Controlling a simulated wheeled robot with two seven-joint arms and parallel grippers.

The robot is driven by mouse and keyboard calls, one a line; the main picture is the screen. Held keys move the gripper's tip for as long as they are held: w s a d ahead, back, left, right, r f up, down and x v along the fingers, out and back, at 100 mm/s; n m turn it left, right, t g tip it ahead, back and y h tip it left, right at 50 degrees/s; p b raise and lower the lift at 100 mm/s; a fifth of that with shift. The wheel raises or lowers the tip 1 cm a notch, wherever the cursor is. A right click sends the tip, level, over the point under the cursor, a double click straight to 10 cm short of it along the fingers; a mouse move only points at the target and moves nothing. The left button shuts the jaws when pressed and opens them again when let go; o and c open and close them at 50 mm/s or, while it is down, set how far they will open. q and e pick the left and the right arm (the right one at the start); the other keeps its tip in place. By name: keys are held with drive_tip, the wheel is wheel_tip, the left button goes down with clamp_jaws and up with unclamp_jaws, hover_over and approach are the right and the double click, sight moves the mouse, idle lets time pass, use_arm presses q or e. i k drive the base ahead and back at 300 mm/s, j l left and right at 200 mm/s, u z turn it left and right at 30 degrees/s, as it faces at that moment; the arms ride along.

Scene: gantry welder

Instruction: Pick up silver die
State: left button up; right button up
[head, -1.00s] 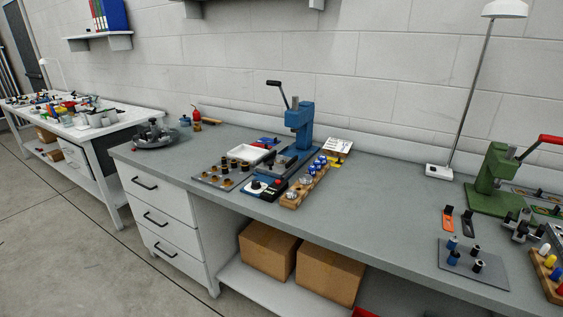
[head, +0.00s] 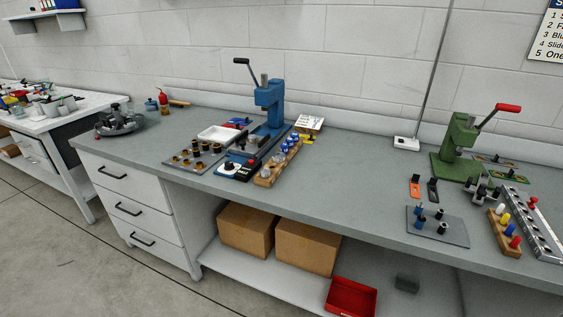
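A wooden rack (head: 264,182) stands in front of the blue press (head: 270,98) on the grey workbench. It holds small round pieces in a row. The ones at its near end look silver, such as a silver die (head: 265,172); those farther back are blue. The pieces are small, and I cannot make out their exact shapes. Neither of my grippers is in view.
A green press (head: 456,150) and a peg plate (head: 437,228) stand right.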

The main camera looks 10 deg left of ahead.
sight(252, 138)
drive_tip(key=i+j+z, duration=0.15)
drive_tip(key=j+z, duration=0.15)
drive_tip(key=j, duration=0.45)
drive_tip(key=j+z, duration=0.3)
drive_tip(key=j, duration=0.4)
drive_tip(key=i, duration=0.05)
